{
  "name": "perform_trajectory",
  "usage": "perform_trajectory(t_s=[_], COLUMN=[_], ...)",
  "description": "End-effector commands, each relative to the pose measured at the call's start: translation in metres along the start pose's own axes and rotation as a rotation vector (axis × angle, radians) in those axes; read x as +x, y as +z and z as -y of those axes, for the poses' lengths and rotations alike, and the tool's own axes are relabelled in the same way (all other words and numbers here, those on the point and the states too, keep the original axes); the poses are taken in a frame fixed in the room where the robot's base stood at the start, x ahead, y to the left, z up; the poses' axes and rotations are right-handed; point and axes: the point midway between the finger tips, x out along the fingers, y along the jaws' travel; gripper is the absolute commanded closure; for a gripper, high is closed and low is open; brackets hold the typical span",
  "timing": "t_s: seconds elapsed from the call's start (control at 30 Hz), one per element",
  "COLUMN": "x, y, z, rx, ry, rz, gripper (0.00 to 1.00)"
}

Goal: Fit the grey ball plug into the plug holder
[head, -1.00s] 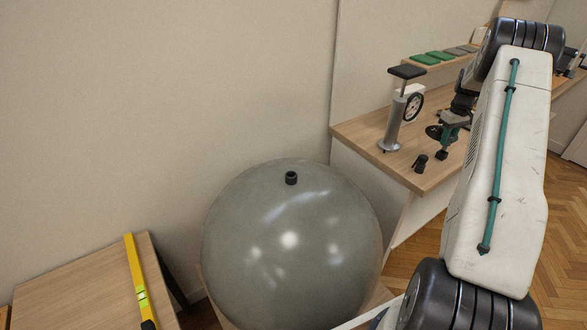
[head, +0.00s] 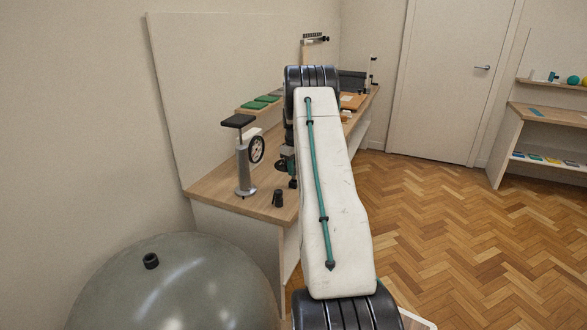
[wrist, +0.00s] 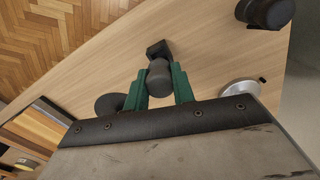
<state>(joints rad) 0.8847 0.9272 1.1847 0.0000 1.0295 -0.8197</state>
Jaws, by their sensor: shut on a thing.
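My gripper (wrist: 159,88), with green fingers, is shut on a dark grey cylindrical piece, which looks like the grey ball plug (wrist: 158,72). A black square block (wrist: 158,48) shows just beyond the plug's end. It may be the plug holder; I cannot tell if the two touch. In the head view my gripper (head: 291,168) is low over the near end of the bench, partly hidden by my arm. The large grey ball (head: 185,295) is at the lower left, with a short black fitting (head: 151,261) on top.
A silver pump with a gauge (head: 245,170) stands left of my gripper on the bench (head: 226,190). A small black piece (head: 278,198) stands near the bench corner. A dark disc (wrist: 110,103) lies close beside my gripper. Open parquet (head: 450,230) is at the right.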

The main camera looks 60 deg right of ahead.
Motion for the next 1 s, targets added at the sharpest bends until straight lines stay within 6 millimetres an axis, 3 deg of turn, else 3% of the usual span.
perform_trajectory(t_s=[1.0], x=[0.019], y=[0.0], z=[0.0], rx=[0.0], ry=[0.0], rz=[0.0], gripper=[0.97])
